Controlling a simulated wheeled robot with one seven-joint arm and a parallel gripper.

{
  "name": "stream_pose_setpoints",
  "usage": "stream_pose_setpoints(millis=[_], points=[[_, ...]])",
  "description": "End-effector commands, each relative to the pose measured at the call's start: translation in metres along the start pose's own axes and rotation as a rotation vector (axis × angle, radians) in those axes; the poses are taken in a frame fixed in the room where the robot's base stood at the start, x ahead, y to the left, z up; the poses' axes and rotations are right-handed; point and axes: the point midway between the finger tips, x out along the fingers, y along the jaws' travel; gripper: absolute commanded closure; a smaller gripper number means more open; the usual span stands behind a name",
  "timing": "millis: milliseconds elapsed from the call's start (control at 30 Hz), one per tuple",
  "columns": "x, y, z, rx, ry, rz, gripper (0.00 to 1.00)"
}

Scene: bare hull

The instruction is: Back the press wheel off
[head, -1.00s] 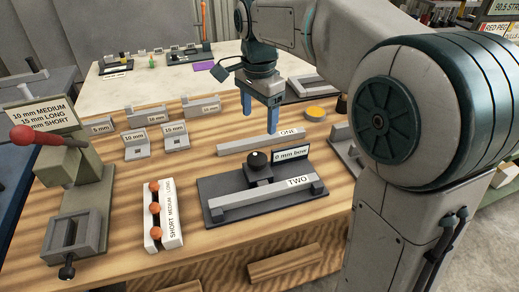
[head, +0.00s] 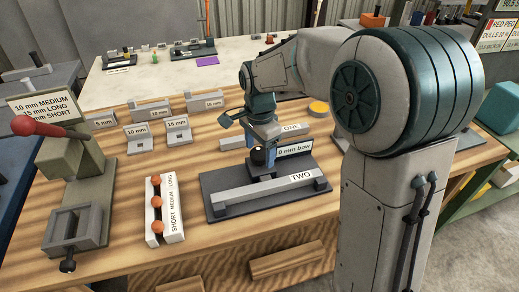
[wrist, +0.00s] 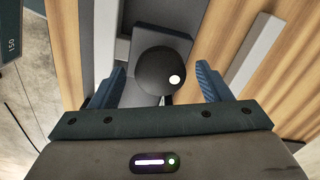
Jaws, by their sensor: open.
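The press wheel (head: 257,157) is a black round knob with a white dot. It sits on a grey block at the back of a dark press base (head: 222,206), where a grey bar marked TWO (head: 262,188) lies across two supports. My gripper (wrist: 164,84) is open, with its blue fingers on either side of the wheel (wrist: 160,70) in the wrist view. A gap shows beside each finger, and I cannot tell whether they are fully down at wheel height. In the head view my wrist partly hides the area behind the wheel.
A sign ending in "mm bow" (head: 294,149) stands right of the wheel. Bar ONE (head: 234,143) lies behind. A rack with several orange knobs (head: 172,222) and a red-handled press (head: 80,178) stand left. Small labelled blocks (head: 180,136) stand further back.

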Motion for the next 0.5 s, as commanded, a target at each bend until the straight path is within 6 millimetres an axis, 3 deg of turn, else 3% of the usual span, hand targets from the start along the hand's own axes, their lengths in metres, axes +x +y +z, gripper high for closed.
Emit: stream_pose_setpoints(millis=[333,500], points=[[0.0035,0.0,0.0,0.0,0.0,0.0,0.32],[0.0033,0.0001,0.0,-0.001,0.0,0.0,0.74]])
